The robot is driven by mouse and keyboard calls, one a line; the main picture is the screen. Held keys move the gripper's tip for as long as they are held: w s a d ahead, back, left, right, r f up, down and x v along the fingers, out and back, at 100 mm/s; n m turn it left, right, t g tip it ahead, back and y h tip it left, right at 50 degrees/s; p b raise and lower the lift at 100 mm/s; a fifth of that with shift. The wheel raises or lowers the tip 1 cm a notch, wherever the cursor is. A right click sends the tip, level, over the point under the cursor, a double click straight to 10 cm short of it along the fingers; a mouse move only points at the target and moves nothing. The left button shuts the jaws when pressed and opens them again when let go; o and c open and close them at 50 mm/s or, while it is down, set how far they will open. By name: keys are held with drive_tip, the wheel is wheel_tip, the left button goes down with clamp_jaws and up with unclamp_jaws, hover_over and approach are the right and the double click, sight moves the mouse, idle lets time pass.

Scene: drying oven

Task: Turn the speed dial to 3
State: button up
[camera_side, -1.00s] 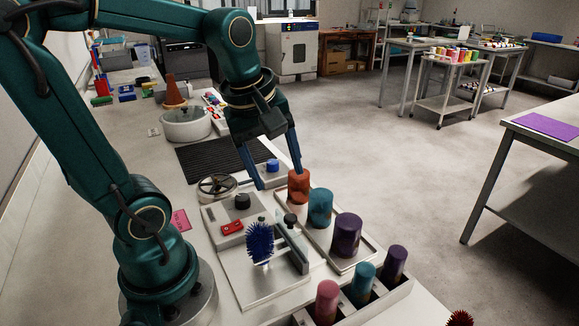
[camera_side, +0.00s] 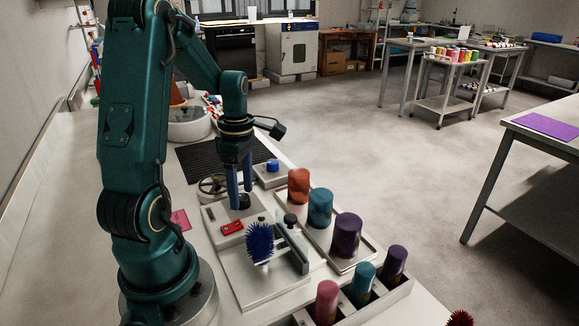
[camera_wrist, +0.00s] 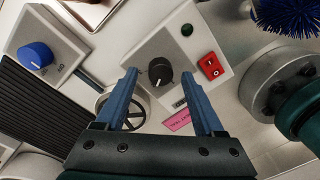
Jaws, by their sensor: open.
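A black dial (camera_wrist: 160,72) sits on a light grey control box (camera_wrist: 150,53), beside a red rocker switch (camera_wrist: 211,66). In the side view the dial (camera_side: 240,201) is partly hidden behind my fingers, and the red switch (camera_side: 232,227) is in front of it. My gripper (camera_side: 240,190) points down over the dial. In the wrist view my gripper's (camera_wrist: 165,75) two blue fingers stand apart on either side of the dial, with nothing held. I cannot tell how deep the fingertips reach around it. The dial's scale marks are too small to read.
A blue knob (camera_wrist: 36,55) on another box is close by; it also shows in the side view (camera_side: 272,165). A handwheel (camera_side: 213,185), a blue brush (camera_side: 260,242), and orange (camera_side: 299,185), teal (camera_side: 320,207) and purple (camera_side: 346,235) cylinders stand near. A black ribbed mat (camera_side: 205,158) lies behind.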

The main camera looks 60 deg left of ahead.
drive_tip(key=shift+f, duration=0.35)
clamp_jaws()
drive_tip(key=m, duration=0.5)
drive_tip(key=shift+m, duration=0.4)
drive_tip(key=m, duration=0.6)
drive_tip(key=shift+d+y, duration=0.1)
drive_tip(key=shift+y, duration=0.2)
